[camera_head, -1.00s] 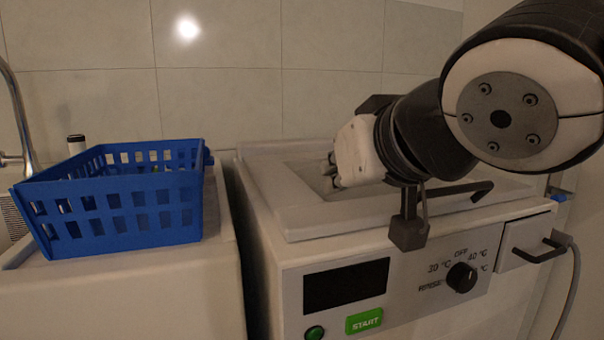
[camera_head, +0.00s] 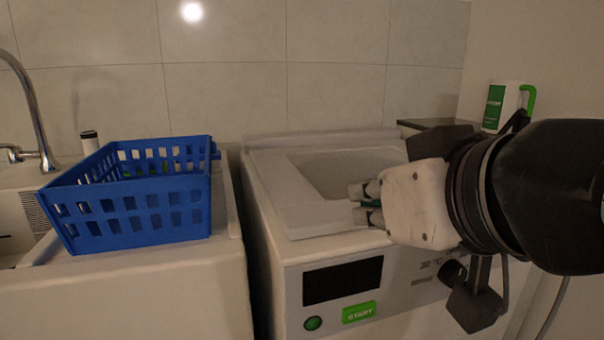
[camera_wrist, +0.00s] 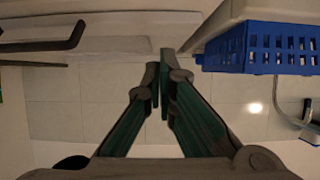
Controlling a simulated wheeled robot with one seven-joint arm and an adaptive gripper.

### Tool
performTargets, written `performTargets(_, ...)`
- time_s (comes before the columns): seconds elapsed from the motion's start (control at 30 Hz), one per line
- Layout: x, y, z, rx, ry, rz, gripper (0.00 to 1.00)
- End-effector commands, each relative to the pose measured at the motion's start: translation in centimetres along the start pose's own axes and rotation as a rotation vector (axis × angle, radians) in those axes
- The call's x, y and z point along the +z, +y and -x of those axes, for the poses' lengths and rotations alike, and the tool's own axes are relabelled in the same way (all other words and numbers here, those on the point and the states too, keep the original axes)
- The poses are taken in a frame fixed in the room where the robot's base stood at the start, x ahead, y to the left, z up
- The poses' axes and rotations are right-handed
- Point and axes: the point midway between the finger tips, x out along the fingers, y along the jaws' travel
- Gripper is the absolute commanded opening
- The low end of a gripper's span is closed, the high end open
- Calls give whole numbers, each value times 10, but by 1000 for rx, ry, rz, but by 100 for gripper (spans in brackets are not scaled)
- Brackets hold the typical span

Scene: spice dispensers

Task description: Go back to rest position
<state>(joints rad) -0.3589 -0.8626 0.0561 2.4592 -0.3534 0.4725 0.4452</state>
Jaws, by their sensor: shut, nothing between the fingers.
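My gripper (camera_head: 362,204) is at the right in the head view, in front of the top of a white machine (camera_head: 265,215). It points left, and its fingers look together and empty. In the wrist view my gripper (camera_wrist: 160,72) shows its green-and-grey fingers meeting at the tips, with nothing between them. My arm hides the right part of the machine's front panel, including part of its knob (camera_head: 452,272).
A blue basket (camera_head: 135,215) stands on the left counter (camera_head: 150,290); it also shows in the wrist view (camera_wrist: 275,48). A tap (camera_head: 35,115) is at far left. A white and green container (camera_head: 497,105) stands at back right. A tiled wall is behind.

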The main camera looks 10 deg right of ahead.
Motion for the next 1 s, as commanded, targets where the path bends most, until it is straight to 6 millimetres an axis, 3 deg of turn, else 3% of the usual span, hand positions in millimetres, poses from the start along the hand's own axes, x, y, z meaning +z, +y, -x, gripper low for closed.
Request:
performTargets(0.13,10,4,2,14,-24,-2,0)
performTargets(0.23,35,19,0,64,-122,-15,0)
performTargets(0.43,133,58,15,188,-530,-80,0)
performTargets(0.6,192,61,47,196,-820,-143,0)
performTargets(0.7,216,56,67,175,-958,-180,0)
performTargets(0.83,238,45,93,130,-1119,-229,0)
performTargets(1.0,206,48,98,133,-1075,-213,0)
